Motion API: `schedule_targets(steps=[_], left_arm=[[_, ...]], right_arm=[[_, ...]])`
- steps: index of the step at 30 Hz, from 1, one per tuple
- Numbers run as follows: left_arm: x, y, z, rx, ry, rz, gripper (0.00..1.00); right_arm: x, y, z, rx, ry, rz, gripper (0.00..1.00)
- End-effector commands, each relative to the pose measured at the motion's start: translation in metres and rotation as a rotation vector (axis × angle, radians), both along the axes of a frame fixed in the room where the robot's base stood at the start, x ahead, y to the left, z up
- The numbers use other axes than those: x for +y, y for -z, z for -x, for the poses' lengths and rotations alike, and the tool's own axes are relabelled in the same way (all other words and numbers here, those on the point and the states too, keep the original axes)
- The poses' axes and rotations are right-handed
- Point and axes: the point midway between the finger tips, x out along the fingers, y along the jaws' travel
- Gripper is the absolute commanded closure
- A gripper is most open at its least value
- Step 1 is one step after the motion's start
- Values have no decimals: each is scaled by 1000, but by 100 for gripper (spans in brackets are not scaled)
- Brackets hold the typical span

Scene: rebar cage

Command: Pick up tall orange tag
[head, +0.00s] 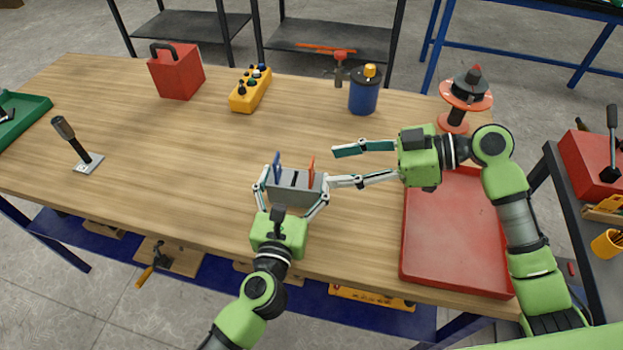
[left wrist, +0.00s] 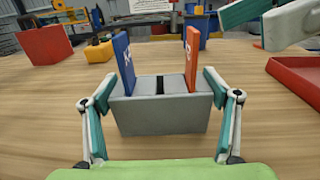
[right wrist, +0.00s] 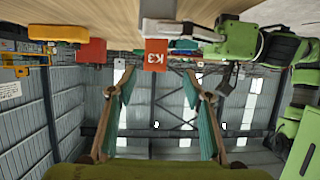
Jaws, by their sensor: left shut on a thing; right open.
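The orange tag (head: 311,169) stands upright in the right part of a grey block (head: 290,188) on the table. It also shows in the left wrist view (left wrist: 192,58), and in the upside-down right wrist view (right wrist: 155,55) it reads K3. A blue tag (left wrist: 124,62) stands at the block's left end, with an empty dark slot between. My left gripper (head: 294,184) is shut on the grey block, one finger at each end. My right gripper (head: 334,167) is open, its fingertips just right of the orange tag. It appears empty.
A red tray (head: 455,240) lies at the right, beneath my right arm. A blue canister (head: 363,95), a yellow button box (head: 250,92) and a red box (head: 177,75) stand at the back. A black-handled tool (head: 75,142) stands at the left. Bare tabletop surrounds the block.

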Motion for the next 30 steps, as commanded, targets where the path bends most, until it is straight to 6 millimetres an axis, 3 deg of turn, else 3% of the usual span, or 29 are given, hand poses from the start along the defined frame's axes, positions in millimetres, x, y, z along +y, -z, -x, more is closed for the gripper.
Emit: schedule_targets(steps=[16,26,30], left_arm=[[0,0,0,0,-1,0,44],[0,0,0,0,-1,0,44],[0,0,0,0,-1,0,44]], right_arm=[[55,24,-23,2,0,-2,54],[62,27,-25,0,2,1,54],[61,27,-25,0,2,1,88]])
